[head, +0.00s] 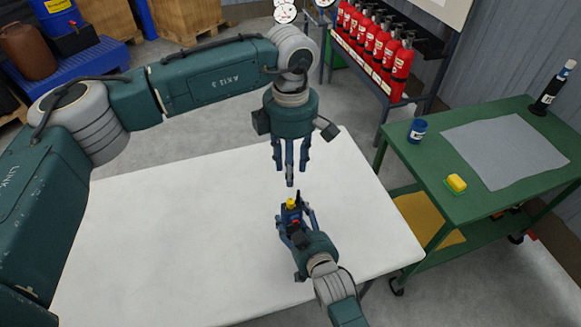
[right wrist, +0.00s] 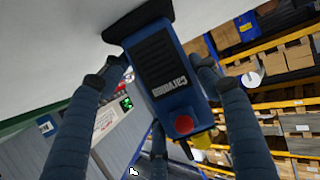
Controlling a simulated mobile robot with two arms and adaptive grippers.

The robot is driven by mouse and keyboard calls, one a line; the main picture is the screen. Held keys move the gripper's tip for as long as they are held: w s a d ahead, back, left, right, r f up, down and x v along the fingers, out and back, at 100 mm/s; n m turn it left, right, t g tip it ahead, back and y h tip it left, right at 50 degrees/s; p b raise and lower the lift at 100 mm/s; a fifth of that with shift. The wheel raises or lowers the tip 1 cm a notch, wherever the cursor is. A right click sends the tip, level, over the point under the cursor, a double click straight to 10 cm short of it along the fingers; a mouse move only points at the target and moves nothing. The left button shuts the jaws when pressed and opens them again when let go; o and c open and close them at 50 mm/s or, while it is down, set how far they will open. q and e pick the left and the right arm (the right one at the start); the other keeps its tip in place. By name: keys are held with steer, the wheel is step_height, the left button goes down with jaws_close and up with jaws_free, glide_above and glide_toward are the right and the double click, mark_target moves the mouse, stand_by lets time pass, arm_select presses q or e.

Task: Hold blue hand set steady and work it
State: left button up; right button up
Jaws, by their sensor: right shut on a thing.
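The blue hand set (right wrist: 158,68) has a dark grille, a red button (right wrist: 183,124) and a yellow knob (right wrist: 203,139). In the head view only its top shows, with the yellow knob (head: 291,203) and a dark aerial. My right gripper (head: 296,219) is shut on the hand set, its fingers on either side of it in the right wrist view (right wrist: 152,76). The hand set's black foot is near the white table; I cannot tell whether it touches. My left gripper (head: 290,172) points down just above the hand set, its fingers apart and empty.
The white table (head: 150,235) is otherwise bare. A green cart (head: 440,200) at the right carries a blue can (head: 417,130), a yellow sponge (head: 456,184), a grey mat (head: 505,150) and a dark bottle (head: 552,88). Red extinguishers (head: 380,48) stand in a rack behind.

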steer(key=o, duration=1.6)
steer(key=shift+o, duration=0.2)
